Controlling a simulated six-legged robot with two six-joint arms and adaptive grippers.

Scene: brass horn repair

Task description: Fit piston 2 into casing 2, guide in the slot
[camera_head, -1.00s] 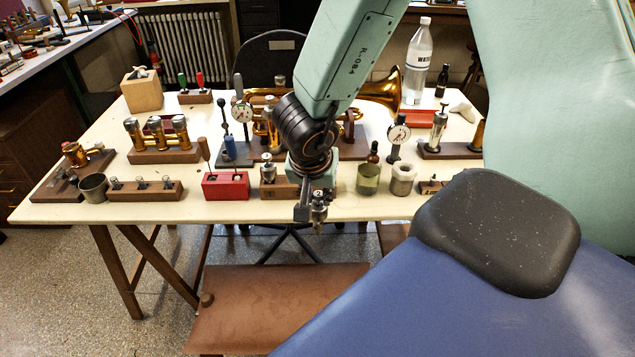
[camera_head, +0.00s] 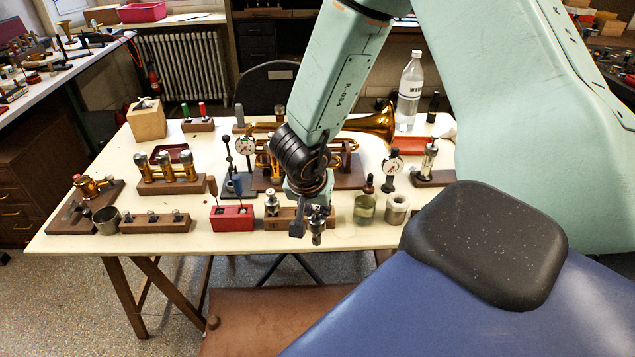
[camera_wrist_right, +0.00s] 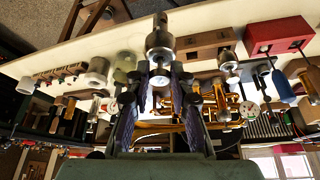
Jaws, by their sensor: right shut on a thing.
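My right gripper (camera_head: 308,224) is shut on a small silver metal piston (camera_head: 318,232) near the front edge of the table. The right wrist view shows the piston (camera_wrist_right: 160,40) upright in the picture between the two fingertips (camera_wrist_right: 161,68), its round end clear of them. Its guide cannot be made out. A row of three brass casings with silver tops (camera_head: 168,168) stands on a wooden block at the left of the table, apart from the gripper; the middle one is likely casing 2. Its slot is too small to see. My left gripper is out of view.
A red box (camera_head: 232,218) and a wooden piston rack (camera_head: 155,223) stand left of the gripper. A glass jar (camera_head: 364,210) and a pale round pot (camera_head: 396,208) stand to its right. A brass horn (camera_head: 368,124) lies behind my arm.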

